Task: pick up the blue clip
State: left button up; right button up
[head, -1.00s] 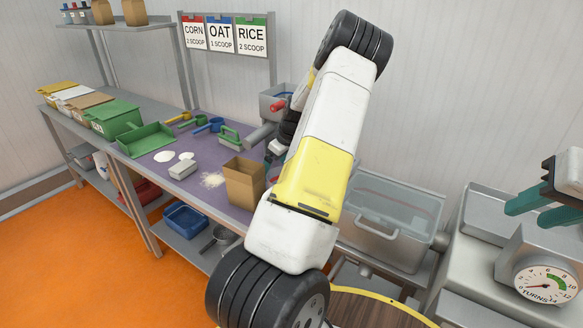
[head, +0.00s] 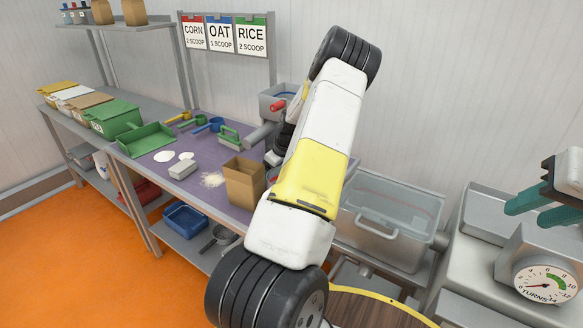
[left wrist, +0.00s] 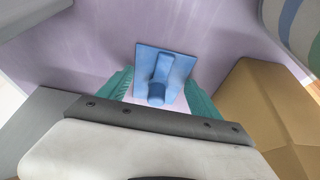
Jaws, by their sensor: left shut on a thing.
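The blue clip (left wrist: 177,65) shows in the left wrist view as a flat square plate with a raised grip. My left gripper (left wrist: 158,88) has its teal fingers on either side of the clip and is shut on it. Whether the clip is clear of the purple mat I cannot tell. In the head view my left arm hides the clip and the left fingers. My right gripper (head: 540,206) is at the right edge of the head view, its teal fingers apart and nothing seen between them.
A brown paper bag (head: 244,184) stands close to my left gripper; it also shows in the left wrist view (left wrist: 250,105). The purple mat (head: 200,150) holds scoops, a green tray (head: 146,138) and white powder piles. A lidded clear container (head: 392,205) stands to the right.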

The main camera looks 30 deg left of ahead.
pick_arm(q)
jog(key=shift+r, duration=0.55)
jog(key=d, duration=0.7)
jog(key=shift+s+d, duration=0.3)
jog(key=shift+d, duration=0.1)
notch_tip(320, 180, up, 13)
jog(key=s+a+r+n, duration=0.1)
jog(key=s+a+r, duration=0.25)
jog(key=s, duration=0.25)
jog(key=s+a+r, duration=0.3)
jog(key=s+r, duration=0.1)
jog(key=s, duration=0.3)
notch_tip(320, 180, down, 6)
jog(key=shift+d, duration=0.15)
jog(key=shift+w+f, duration=0.1)
jog(key=shift+f, duration=0.1)
dwell(1.0)
